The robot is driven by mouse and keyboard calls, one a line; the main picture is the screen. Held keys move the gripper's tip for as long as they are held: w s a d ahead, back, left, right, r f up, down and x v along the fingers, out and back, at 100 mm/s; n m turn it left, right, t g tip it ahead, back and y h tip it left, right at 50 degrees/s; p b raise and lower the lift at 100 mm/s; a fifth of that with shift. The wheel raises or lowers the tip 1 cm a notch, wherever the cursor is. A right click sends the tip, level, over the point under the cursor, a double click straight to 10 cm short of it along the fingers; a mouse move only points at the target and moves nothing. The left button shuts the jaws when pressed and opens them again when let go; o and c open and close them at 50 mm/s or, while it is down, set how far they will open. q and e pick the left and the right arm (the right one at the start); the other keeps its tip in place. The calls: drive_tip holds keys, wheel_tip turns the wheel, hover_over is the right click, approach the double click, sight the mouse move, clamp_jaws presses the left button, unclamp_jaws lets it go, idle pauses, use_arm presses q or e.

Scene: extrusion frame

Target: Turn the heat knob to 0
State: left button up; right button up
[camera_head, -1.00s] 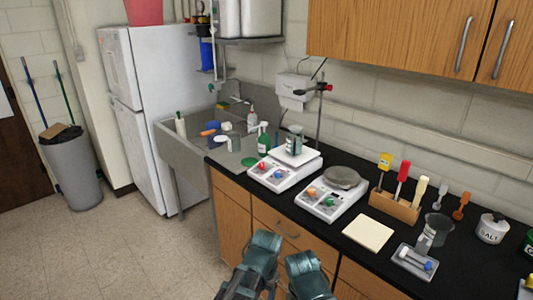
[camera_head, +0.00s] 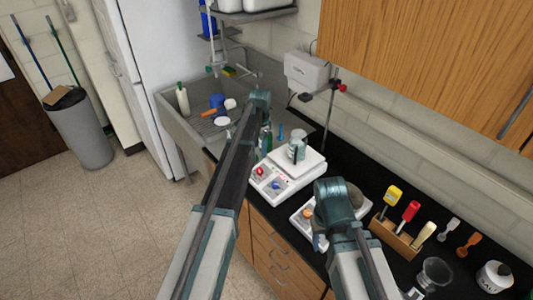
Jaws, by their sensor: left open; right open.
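Two white hot plates stand on the black counter. The left hot plate (camera_head: 303,172) has a square white top, a red knob (camera_head: 260,171) and a blue knob (camera_head: 275,185) on its front; a beaker (camera_head: 297,150) stands on it. The right hot plate (camera_head: 299,216) has a round grey top (camera_head: 357,194) and an orange knob (camera_head: 307,213); my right arm hides much of it. My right gripper (camera_head: 335,205) is open above this plate's front. My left gripper (camera_head: 262,112) is open, raised beyond the left hot plate's left side. Knob markings are too small to read.
A wooden rack (camera_head: 396,240) with coloured-handled tools stands to the right, near a salt jar (camera_head: 494,277) and a glass beaker (camera_head: 433,273). A clamp stand (camera_head: 329,110) rises behind the plates. The sink (camera_head: 200,130) is at the left.

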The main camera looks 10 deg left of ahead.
sight(259, 169)
use_arm(q)
drive_tip(key=f+b, duration=1.3)
drive_tip(key=b, duration=0.1)
drive_tip(key=shift+w+a+f, duration=0.3)
clamp_jaws()
